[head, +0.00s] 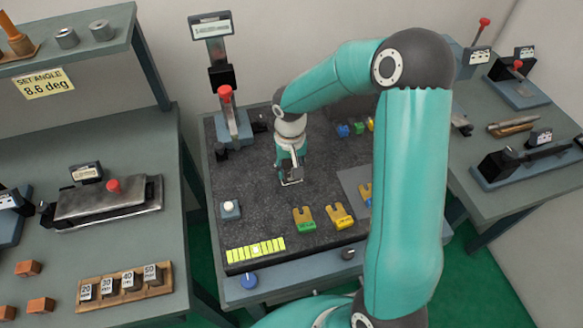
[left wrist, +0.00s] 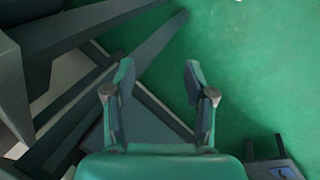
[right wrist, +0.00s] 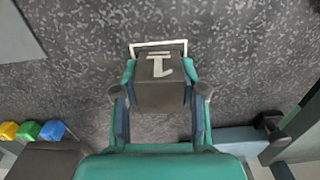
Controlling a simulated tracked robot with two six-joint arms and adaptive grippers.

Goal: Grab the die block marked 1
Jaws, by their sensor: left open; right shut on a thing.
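The die block marked 1 (right wrist: 161,84) is a dark block with a white numeral on its top face, seen between the fingers in the right wrist view. My right gripper (right wrist: 160,100) is shut on it, one finger on each side. In the head view my right gripper (head: 290,177) is over the speckled dark bench top, and the block is mostly hidden by it. A pale frame shows just beyond the block in the right wrist view. I cannot tell whether the block is lifted. My left gripper (left wrist: 160,90) is open and empty above the green floor.
Green and yellow forked pieces (head: 304,219) lie right of a white button box (head: 230,209). A yellow strip (head: 256,250) runs along the bench front. A red-knobbed lever stand (head: 229,115) rises behind. Side tables (head: 515,160) flank the bench. Small coloured blocks (right wrist: 29,130) show at left in the right wrist view.

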